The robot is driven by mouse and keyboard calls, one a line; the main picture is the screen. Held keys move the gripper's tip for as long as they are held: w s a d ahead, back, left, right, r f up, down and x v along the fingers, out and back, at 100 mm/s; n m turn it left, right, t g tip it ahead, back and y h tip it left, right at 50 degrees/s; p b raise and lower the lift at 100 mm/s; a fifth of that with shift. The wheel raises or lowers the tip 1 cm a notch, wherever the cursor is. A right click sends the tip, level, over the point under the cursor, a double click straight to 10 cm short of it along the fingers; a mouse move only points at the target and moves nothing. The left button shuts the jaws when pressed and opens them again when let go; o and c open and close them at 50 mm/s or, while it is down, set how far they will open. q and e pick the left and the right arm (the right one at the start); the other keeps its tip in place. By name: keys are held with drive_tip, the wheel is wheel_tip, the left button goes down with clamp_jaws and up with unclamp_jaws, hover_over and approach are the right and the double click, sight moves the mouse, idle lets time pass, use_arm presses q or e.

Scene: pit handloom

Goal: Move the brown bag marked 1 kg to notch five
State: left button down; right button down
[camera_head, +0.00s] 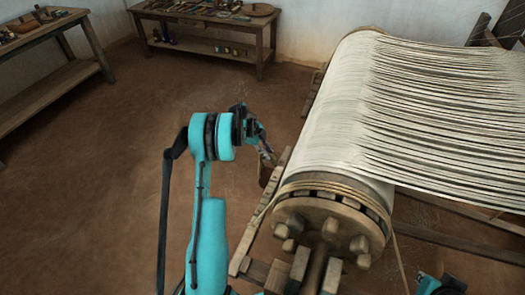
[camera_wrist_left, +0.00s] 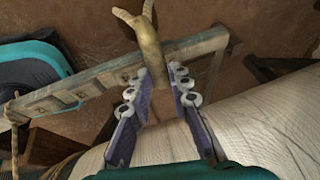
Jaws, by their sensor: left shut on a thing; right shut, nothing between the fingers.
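A brown bag (camera_wrist_left: 148,45) with two pale horn-like ends shows at the tips of my left gripper (camera_wrist_left: 160,76) in the left wrist view. The left gripper is shut on it. In the head view this gripper (camera_head: 266,150) is over the notched wooden lever (camera_head: 262,214), left of the warp roller. The lever (camera_wrist_left: 65,95) passes close by the bag in the wrist view; I cannot tell whether they touch. No weight mark is readable. My right gripper (camera_head: 454,285) is only partly in view at the bottom right, shut and empty.
The roller with white warp threads (camera_head: 325,125) and its pegged wooden end (camera_head: 325,230) stand right of the left arm. A rope (camera_wrist_left: 14,115) loops round the lever's left part in the wrist view. Benches with tools (camera_head: 215,18) stand at the back. The floor at left is clear.

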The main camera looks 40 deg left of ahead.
sight(278, 158)
use_arm(q)
drive_tip(key=shift+w+d, duration=0.2)
drive_tip(key=shift+d, duration=0.7)
drive_tip(key=shift+w+d, duration=0.25)
drive_tip(key=shift+d, duration=0.65)
drive_tip(key=shift+w+d, duration=0.2)
drive_tip(key=shift+d, duration=0.7)
drive_tip(key=shift+a+f+b, duration=0.1)
drive_tip(key=shift+f+b, duration=0.6)
drive_tip(key=shift+f, duration=0.45)
drive_tip(key=shift+s+f, duration=0.1)
drive_tip(key=shift+f, duration=0.15)
drive_tip(key=c, duration=1.3)
unclamp_jaws()
drive_tip(key=v, duration=1.2)
